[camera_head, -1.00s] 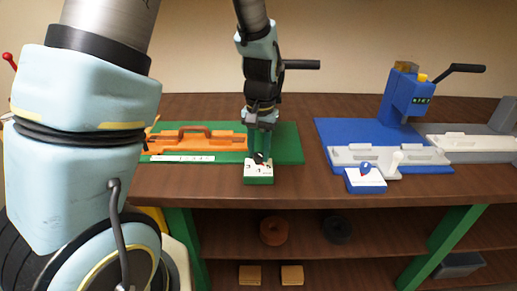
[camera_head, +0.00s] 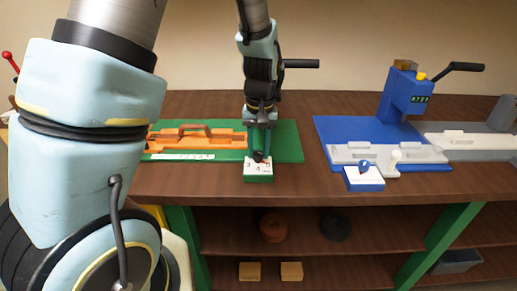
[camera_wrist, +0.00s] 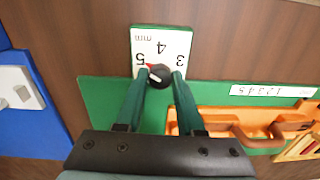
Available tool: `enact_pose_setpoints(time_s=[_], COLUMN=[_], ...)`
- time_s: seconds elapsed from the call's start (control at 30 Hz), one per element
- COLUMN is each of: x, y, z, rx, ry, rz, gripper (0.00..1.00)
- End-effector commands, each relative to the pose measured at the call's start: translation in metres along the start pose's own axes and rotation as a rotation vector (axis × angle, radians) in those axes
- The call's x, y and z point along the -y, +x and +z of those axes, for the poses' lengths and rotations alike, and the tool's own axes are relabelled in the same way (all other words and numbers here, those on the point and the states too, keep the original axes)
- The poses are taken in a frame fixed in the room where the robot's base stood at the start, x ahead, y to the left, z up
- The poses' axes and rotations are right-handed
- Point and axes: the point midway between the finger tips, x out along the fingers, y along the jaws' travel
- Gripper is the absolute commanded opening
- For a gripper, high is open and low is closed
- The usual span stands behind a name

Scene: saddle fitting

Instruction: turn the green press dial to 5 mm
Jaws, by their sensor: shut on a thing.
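The green press dial is a black round knob (camera_wrist: 159,77) with a red pointer tip, on a white plate (camera_wrist: 159,44) marked 3, 4, 5 and mm. In the wrist view the plate is upside down, and the red tip points toward the 5; whether it is exactly on it is hard to tell. My gripper (camera_wrist: 160,72) is shut on the knob, one finger on each side. In the head view the dial block (camera_head: 258,174) is at the green base's front edge, with the knob mostly hidden by my fingers.
An orange fixture (camera_head: 198,140) lies on the green base (camera_head: 288,142) left of my gripper. A blue press (camera_head: 405,97) with its own blue dial block (camera_head: 364,180) stands to the right. Bare table lies between them.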

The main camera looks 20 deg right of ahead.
Motion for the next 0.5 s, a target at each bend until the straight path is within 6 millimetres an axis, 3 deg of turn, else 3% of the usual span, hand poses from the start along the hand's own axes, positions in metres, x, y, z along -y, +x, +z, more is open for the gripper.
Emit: enact_pose_setpoints(time_s=[0.03, 0.07, 0.1, 0.3, 0.5], x=[-0.0002, -0.0002, -0.0002, -0.0001, 0.0], y=[-0.0005, -0.0005, -0.0005, -0.0003, -0.0001], z=[-0.0009, -0.0009, -0.0008, -0.0004, -0.0002], rx=[-0.002, -0.002, -0.002, -0.001, -0.001], ry=[-0.001, -0.001, -0.001, 0.0, 0.0], rz=[0.001, 0.001, 0.001, 0.001, 0.0], gripper=[0.0, 0.38, 0.42, 0.65, 0.67])
